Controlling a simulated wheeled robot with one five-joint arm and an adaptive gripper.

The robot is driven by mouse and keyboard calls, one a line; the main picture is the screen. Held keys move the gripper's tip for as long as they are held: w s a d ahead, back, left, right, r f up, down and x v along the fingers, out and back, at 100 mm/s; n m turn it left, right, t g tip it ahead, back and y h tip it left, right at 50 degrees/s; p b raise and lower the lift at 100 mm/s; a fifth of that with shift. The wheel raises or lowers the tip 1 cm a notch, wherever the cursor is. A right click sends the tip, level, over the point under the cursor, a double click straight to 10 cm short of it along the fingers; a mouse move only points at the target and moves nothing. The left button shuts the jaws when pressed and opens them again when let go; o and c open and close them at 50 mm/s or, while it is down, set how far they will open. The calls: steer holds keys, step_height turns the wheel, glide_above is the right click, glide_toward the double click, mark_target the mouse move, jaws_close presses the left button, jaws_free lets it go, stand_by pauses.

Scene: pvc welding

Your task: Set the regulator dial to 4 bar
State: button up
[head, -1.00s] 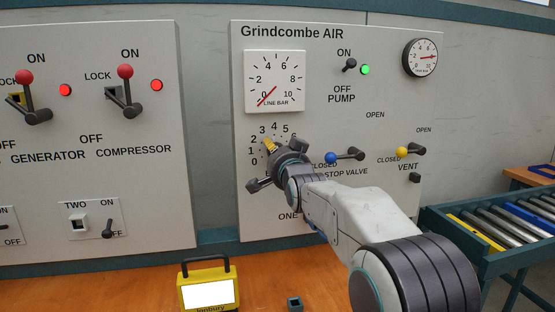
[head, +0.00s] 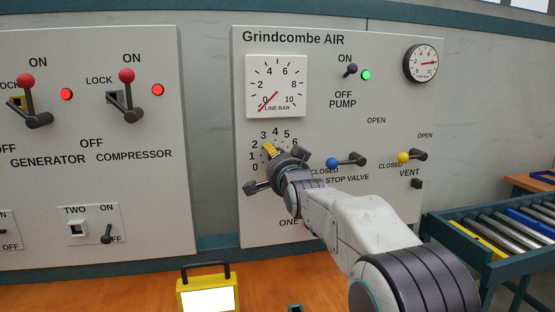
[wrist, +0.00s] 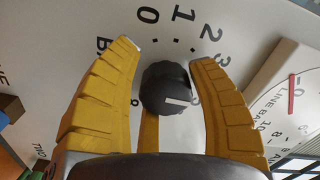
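The regulator dial shows in the wrist view as a black round knob (wrist: 166,86) with a white pointer line. Printed numbers 0, 1, 2 and 3 curve around it; the pointer's exact reading is unclear. My gripper (wrist: 168,52) has yellow fingers on both sides of the knob, with visible gaps, so it looks open around it. Another yellow finger part shows below the knob. In the head view, my gripper (head: 266,168) is at the air panel (head: 310,135) and hides the knob; scale numbers 0 to 6 show around it. The line gauge (head: 276,86) needle points near 0.
A blue-knobbed stop valve lever (head: 346,160) is close right of my gripper. A yellow-knobbed vent lever (head: 412,156) is farther right. The pump switch (head: 350,70) is above, beside a lit green lamp (head: 366,75). A yellow-framed device (head: 206,291) stands on the bench below.

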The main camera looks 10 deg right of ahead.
steer(key=o, duration=0.3)
steer(key=shift+d+r, duration=0.1)
steer(key=shift+r, duration=0.1)
steer(key=shift+s, duration=0.15)
steer(key=shift+s, duration=5.9)
steer(key=s+f+n+g+p, duration=0.3)
steer(key=s+p, duration=0.3)
steer(key=s, duration=0.5)
steer(key=s+f+n+g+p, duration=0.2)
steer(key=s+n+g+p, duration=0.3)
steer(key=s, duration=0.6)
steer(key=s+f+n+g+p, duration=0.3)
steer(key=s+g+p, duration=0.3)
steer(key=s+p, duration=0.2)
steer(key=shift+s+d+f+n, duration=0.1)
steer(key=shift+s+f+n, duration=0.15)
steer(key=shift+s, duration=0.45)
steer(key=shift+s+d+f+n, duration=0.1)
steer(key=shift+s+n, duration=0.15)
steer(key=shift+s, duration=0.45)
